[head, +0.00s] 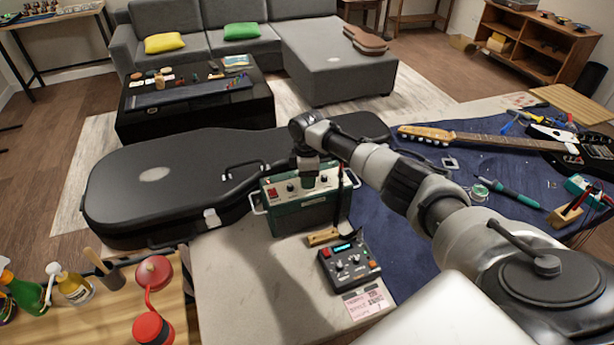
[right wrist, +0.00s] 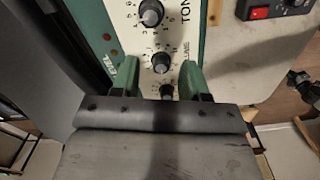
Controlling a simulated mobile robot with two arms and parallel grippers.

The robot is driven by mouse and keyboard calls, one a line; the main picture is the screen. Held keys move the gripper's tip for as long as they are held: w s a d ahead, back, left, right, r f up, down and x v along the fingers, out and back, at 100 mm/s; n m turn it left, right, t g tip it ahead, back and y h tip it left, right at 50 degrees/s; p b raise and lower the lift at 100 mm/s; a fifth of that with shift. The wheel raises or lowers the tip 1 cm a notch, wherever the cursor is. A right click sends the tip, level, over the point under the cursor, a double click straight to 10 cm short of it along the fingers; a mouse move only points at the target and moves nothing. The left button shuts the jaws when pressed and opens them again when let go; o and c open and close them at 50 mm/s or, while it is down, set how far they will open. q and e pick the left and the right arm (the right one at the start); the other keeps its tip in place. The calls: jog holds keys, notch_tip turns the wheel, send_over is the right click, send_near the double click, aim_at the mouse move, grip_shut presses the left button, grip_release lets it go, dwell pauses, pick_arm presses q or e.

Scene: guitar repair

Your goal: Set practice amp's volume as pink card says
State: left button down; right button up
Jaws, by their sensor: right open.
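The practice amp (head: 300,215) is a green box with a pale control panel, standing in front of the black guitar case. In the right wrist view its panel shows several dark knobs, including one (right wrist: 161,62) beside partly legible lettering that seems to end in "UME". My right gripper (right wrist: 162,72) is open, with its green fingers either side of that knob in the picture; contact cannot be told. In the head view the right gripper (head: 309,180) is over the amp's panel and hides part of it. The pink card (head: 366,301) lies flat at the table's front; its print is too small to read.
A dark pedal (head: 349,262) with knobs and a blue display sits between amp and card. The guitar case (head: 150,180) is close behind the amp. A guitar (head: 490,141) and tools lie on the blue mat (head: 410,262) at right. Bare tabletop (head: 240,300) is at front left.

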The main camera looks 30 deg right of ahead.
jog(key=shift+s+f, duration=0.1)
jog(key=shift+f, duration=0.3)
jog(key=shift+c, duration=1.4)
grip_shut()
pick_arm(q)
jog(key=shift+s, duration=0.2)
jog(key=shift+w+r, duration=0.1)
jog(key=shift+r, duration=0.15)
pick_arm(e)
jog(key=shift+m, duration=0.3)
